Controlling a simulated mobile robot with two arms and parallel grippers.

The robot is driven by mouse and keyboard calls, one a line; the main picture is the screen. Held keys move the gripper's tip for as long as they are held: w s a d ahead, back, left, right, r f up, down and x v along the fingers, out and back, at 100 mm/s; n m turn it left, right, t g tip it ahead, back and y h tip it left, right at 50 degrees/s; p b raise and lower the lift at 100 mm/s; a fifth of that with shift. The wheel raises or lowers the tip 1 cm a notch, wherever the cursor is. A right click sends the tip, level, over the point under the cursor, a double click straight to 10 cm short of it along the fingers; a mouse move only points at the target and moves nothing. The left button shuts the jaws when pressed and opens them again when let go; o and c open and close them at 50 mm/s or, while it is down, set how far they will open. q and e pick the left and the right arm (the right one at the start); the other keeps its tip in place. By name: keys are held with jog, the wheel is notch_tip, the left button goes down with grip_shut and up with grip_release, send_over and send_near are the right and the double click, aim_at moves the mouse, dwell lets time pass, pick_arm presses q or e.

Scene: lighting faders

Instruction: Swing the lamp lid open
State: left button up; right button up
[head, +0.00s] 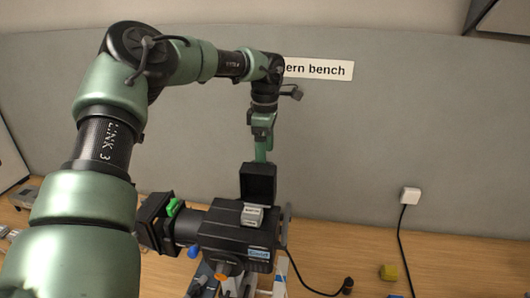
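The dark lamp (222,232) sits on the wooden bench, with a lens end and square front frame at left. A black boxy flap, apparently the lamp lid (258,187), stands upright at the back of the housing. My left arm comes in from the left and arches over. My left gripper (262,155) points down at the upper edge of the lid. Its tips are partly hidden behind the lid, and I cannot tell whether they touch it or are open or shut. My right gripper is not in view.
A small grey labelled block (252,216) sits on top of the housing. A black cable with a plug end (347,286) lies to the right. A grey panel (400,120) stands behind.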

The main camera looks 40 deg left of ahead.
pick_arm(q)
notch_tip(320, 180, up, 8)
jog(key=s+d, duration=0.1)
jog(key=shift+s+p, duration=0.4)
dwell(0.5)
jog(key=shift+f, duration=0.1)
dwell(0.4)
